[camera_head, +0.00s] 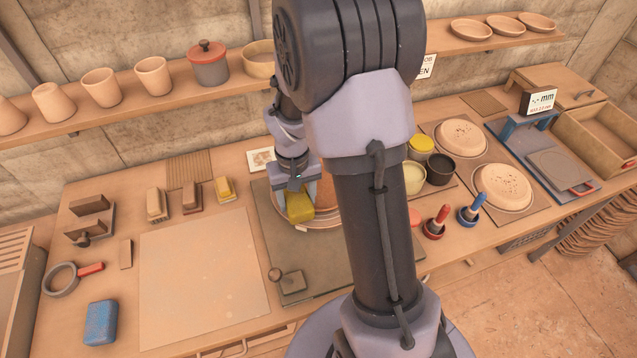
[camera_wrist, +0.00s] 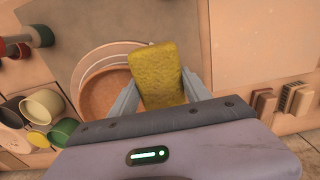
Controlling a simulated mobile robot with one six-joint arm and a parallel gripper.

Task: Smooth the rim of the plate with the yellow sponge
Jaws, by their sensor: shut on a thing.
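My gripper (camera_wrist: 156,92) is shut on the yellow sponge (camera_wrist: 157,68), with one finger on each side of it in the wrist view. In the head view the sponge (camera_head: 299,206) hangs below my gripper (camera_head: 298,190) at the left part of the plate. The plate (camera_wrist: 84,72) is round with a pale rim and a terracotta middle, and the sponge overlaps its rim in the wrist view. I cannot tell whether the sponge touches the rim. In the head view my arm hides much of the plate (camera_head: 318,226), which lies on a grey-green mat.
A pale board (camera_head: 203,275) lies left of the mat, with several brushes behind it and a blue sponge (camera_head: 101,322) at its front left. A knobbed block (camera_head: 289,281) sits on the mat's front corner. Paint pots (camera_head: 440,168) and two plates (camera_head: 501,188) stand right of my arm.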

